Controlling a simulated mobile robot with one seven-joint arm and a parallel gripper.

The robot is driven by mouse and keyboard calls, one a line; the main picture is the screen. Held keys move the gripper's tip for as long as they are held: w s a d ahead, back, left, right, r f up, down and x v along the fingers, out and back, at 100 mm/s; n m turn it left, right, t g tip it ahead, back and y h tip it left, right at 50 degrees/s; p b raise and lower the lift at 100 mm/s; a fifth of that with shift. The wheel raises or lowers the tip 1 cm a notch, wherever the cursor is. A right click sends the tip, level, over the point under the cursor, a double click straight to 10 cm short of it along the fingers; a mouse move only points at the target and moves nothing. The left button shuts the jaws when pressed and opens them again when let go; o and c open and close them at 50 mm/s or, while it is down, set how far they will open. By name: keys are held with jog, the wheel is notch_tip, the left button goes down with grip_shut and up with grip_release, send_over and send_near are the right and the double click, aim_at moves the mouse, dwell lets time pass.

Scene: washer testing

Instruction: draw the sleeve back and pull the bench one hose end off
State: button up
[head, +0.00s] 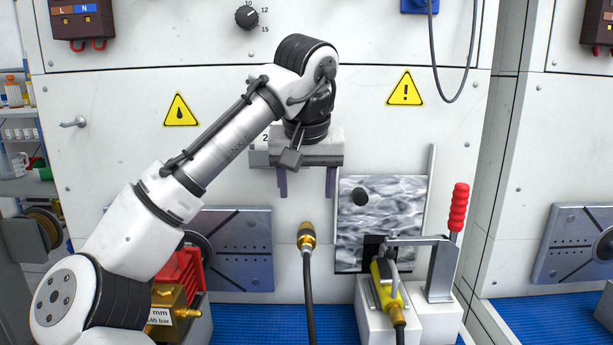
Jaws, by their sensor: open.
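My gripper (307,195) is open and empty, its two purple fingers pointing down in front of the white panel. The coupling sits roughly under the gap between the fingers. I cannot tell how far its sleeve is drawn, and what it is fitted to is hidden behind it.
Right of the hose stands a toggle clamp with a red handle (459,207), beside a yellow-bodied hose fitting (386,280). A grey patterned plate (382,220) is behind them. A brass block (170,312) and red part (180,275) are at lower left. The blue mat (262,322) is partly bare.

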aim_at(307, 236)
jog(key=p+x, duration=0.1)
jog(key=x, duration=1.2)
jog(key=c, duration=1.2)
jog(key=shift+o, duration=0.2)
jog(key=shift+s, duration=0.7)
jog(key=shift+s+b, duration=0.4)
jog(key=shift+s, duration=1.75)
